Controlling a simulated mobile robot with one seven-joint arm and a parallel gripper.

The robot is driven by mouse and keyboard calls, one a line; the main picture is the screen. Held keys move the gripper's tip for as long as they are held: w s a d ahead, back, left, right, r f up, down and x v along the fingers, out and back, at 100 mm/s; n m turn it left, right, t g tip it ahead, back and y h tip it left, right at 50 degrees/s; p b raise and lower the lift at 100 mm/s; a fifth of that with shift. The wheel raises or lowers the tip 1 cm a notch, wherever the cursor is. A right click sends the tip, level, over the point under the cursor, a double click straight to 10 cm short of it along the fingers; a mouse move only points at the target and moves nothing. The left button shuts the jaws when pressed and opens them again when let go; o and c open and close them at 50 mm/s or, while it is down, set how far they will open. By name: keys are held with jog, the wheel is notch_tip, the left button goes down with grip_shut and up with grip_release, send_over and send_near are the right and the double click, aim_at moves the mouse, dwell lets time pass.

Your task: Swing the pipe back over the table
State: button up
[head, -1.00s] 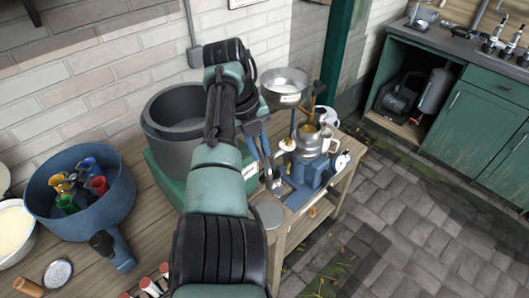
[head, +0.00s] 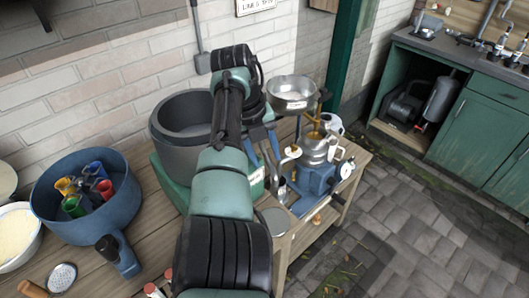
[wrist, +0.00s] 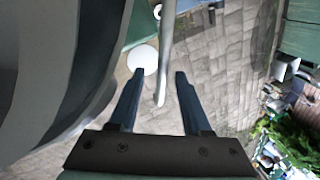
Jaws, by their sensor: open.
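A pale, thin pipe (wrist: 167,55) runs down through the middle of the wrist view. Its lower end shows between the two blue fingers of my gripper (wrist: 154,75), with gaps on both sides. My gripper (head: 272,152) is open; in the head view its blue fingers point down, right of the large grey pot and left of the blue machine. I cannot pick out the pipe clearly in the head view, where my arm and the fingers cover that spot. The wooden table (head: 98,262) runs along the brick wall under these things.
The grey pot (head: 165,140) is close on my gripper's left. A steel bowl (head: 291,91) stands above the blue machine (head: 316,178) on the right. A blue pan (head: 85,222) with coloured cups stands at the left. Paved floor (head: 400,240) lies open to the right.

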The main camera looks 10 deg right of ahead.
jog(key=shift+r, duration=0.1)
jog(key=b+v, duration=0.1)
jog(key=v, duration=1.1)
jog(key=shift+r, duration=0.4)
